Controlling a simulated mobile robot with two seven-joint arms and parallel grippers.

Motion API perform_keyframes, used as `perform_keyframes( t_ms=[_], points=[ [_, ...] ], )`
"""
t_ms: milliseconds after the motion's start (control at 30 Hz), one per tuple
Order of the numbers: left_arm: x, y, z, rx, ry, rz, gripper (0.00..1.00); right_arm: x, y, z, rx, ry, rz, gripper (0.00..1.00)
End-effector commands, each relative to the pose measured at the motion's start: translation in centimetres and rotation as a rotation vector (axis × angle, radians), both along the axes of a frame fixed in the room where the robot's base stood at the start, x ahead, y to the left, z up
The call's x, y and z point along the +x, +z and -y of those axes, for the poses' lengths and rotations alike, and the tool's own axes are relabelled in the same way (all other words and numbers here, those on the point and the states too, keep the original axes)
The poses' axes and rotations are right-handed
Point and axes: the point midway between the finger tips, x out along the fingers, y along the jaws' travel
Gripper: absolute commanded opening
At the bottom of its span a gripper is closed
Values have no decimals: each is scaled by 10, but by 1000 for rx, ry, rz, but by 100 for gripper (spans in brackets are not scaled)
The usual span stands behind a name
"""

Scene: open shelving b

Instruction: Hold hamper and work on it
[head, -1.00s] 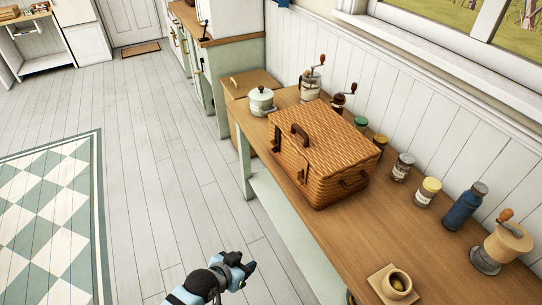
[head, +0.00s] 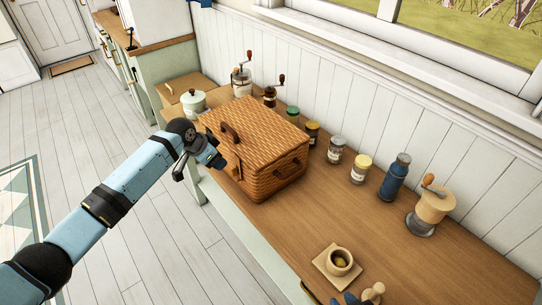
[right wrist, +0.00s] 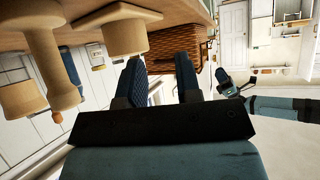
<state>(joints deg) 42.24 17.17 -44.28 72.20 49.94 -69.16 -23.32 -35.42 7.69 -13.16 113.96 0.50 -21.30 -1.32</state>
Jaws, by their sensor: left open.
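The hamper (head: 262,135) is a brown wicker basket with a closed lid, upright on the wooden counter (head: 330,215). It has a dark handle (head: 229,132) on the lid and another on its near right end. My left gripper (head: 218,160) is open beside the hamper's left long side; I cannot tell whether it touches. My right gripper (right wrist: 160,68) is open and empty in the right wrist view, with the hamper (right wrist: 172,48) beyond its fingers. In the head view, blue tips of my right gripper (head: 352,298) show at the bottom edge.
A lidded pot (head: 194,103), a grinder (head: 241,80) and several jars stand behind and beside the hamper. A blue bottle (head: 394,178) and a wooden mill (head: 430,212) stand right. A small bowl (head: 340,261) sits nearer, beside a wooden piece (head: 374,291). Counter between is clear.

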Motion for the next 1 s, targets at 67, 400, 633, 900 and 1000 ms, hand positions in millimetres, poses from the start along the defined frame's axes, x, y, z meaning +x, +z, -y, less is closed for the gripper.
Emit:
perform_keyframes(
  t_ms=[67, 400, 633, 900, 1000],
  points=[
    [0, 0, 0, -1, 0, 1, 43, 7, 3, -6, -6, 18, 7, 32],
    [0, 0, 0, -1, 1, 1, 43, 94, 48, -96, -165, 349, 118, 32],
    [0, 0, 0, -1, 1, 1, 43, 142, 92, -164, -377, 657, 231, 32],
    [0, 0, 0, -1, 1, 1, 43, 178, 139, -219, -708, 1011, 366, 32],
    [0, 0, 0, -1, 1, 1, 43, 188, 154, -233, -851, 1137, 410, 32]
  ],
)
